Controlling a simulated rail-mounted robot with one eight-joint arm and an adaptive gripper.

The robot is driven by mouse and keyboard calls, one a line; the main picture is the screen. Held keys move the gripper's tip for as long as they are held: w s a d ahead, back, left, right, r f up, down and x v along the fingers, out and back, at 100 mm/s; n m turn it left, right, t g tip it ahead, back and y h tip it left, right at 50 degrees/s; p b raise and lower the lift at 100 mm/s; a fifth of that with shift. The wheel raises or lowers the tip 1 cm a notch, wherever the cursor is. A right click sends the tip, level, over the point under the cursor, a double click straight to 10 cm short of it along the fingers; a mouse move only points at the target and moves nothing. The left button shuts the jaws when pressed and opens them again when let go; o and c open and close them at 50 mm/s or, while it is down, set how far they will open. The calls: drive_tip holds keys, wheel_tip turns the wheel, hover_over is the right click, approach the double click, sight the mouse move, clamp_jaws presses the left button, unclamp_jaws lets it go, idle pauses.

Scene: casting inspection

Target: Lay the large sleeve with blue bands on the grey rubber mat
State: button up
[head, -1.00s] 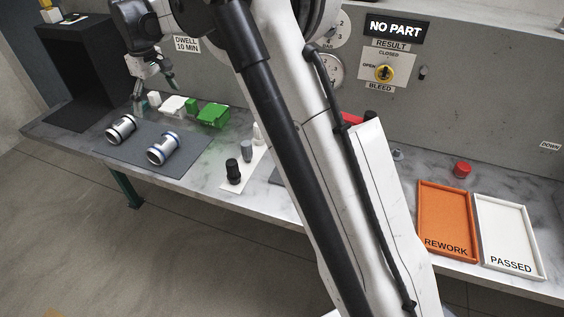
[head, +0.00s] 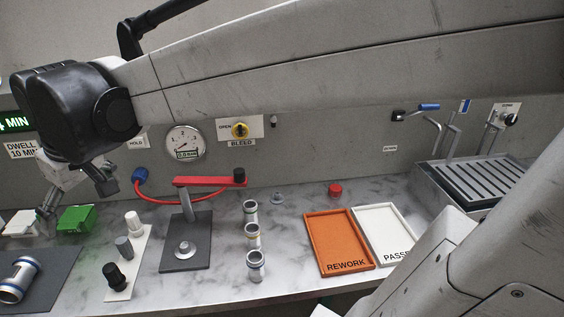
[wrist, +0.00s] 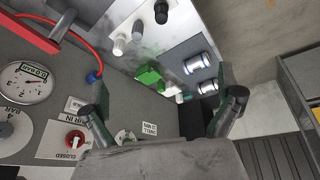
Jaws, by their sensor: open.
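A sleeve with blue bands (head: 18,280) lies on its side on the grey mat (head: 52,284) at the left edge of the head view. In the wrist view the blue-banded sleeve (wrist: 197,64) lies on the mat beside a second banded sleeve (wrist: 208,87). My gripper (head: 76,194) is open and empty, over the back of the bench near the green block. Its spread fingers also show in the wrist view (wrist: 158,88), with the sleeves beyond them and nothing between them. The gripper is apart from both sleeves.
A green block (head: 76,219) stands behind the mat. A white strip (head: 122,282) carries several knob-like pieces. A red-armed fixture (head: 208,181) and three upright smaller sleeves (head: 253,237) stand mid-bench. The orange rework tray (head: 340,270) and white passed tray (head: 372,220) lie to the right.

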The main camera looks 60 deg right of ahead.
drive_tip(key=s+d+f+m+t, duration=0.1)
drive_tip(key=s+f, duration=0.3)
drive_tip(key=s, duration=0.4)
drive_tip(key=s+d+f+m+t, duration=0.1)
drive_tip(key=s+d+f, duration=0.3)
drive_tip(key=s, duration=0.4)
drive_tip(key=shift+m+h, duration=0.3)
drive_tip(key=shift+m, duration=0.2)
drive_tip(key=shift+s+r, duration=0.1)
wheel_tip(320, 180, up, 21)
drive_tip(key=p, duration=2)
drive_tip(key=shift+f+p, duration=0.2)
drive_tip(key=shift+p, duration=0.2)
